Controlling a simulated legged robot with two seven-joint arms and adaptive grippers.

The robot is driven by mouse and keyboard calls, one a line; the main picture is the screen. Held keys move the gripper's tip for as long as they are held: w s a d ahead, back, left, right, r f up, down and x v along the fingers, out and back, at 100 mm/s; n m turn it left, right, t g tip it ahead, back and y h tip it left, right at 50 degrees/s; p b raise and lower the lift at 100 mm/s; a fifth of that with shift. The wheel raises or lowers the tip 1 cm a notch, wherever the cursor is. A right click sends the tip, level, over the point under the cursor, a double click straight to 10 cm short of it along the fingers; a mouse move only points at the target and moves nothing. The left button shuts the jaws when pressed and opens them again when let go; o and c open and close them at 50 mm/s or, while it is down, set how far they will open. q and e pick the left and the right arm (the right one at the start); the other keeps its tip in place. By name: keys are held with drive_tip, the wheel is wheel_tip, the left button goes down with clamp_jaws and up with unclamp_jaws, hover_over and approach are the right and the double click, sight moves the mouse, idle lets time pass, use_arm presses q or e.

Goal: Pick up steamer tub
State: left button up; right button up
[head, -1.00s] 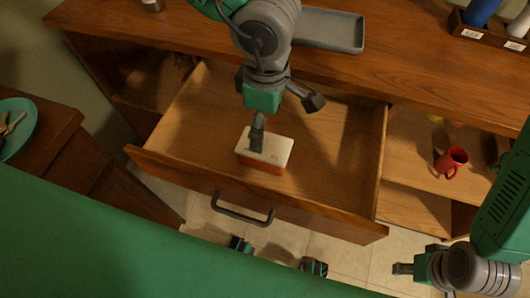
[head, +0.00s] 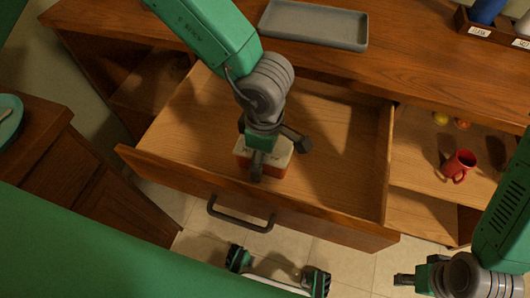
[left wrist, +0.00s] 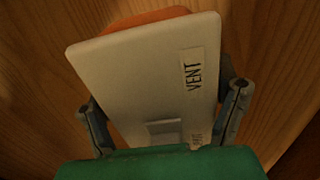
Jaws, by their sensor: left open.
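The steamer tub (head: 275,168) is a small orange-red box with a pale lid, sitting in the open wooden drawer. In the left wrist view its pale lid (left wrist: 150,75) carries a label reading "VENT", and an orange side shows behind it. My left gripper (head: 278,158) is open above the tub and hides part of it. In the left wrist view the fingers of my left gripper (left wrist: 165,112) stand on either side of the lid's near end, with the lid between them. My right gripper (head: 402,280) is at the lower right, away from the drawer; its jaw opening is unclear.
The drawer's front panel (head: 330,225) and handle (head: 240,218) stand in front of the tub. A grey tray (head: 315,27) lies on the counter above. A red mug (head: 459,164) sits on the shelf at right. The drawer floor around the tub is clear.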

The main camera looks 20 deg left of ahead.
use_arm(q)
drive_tip(key=shift+r, duration=0.1)
drive_tip(key=c, duration=1.4)
drive_tip(key=shift+o, duration=0.2)
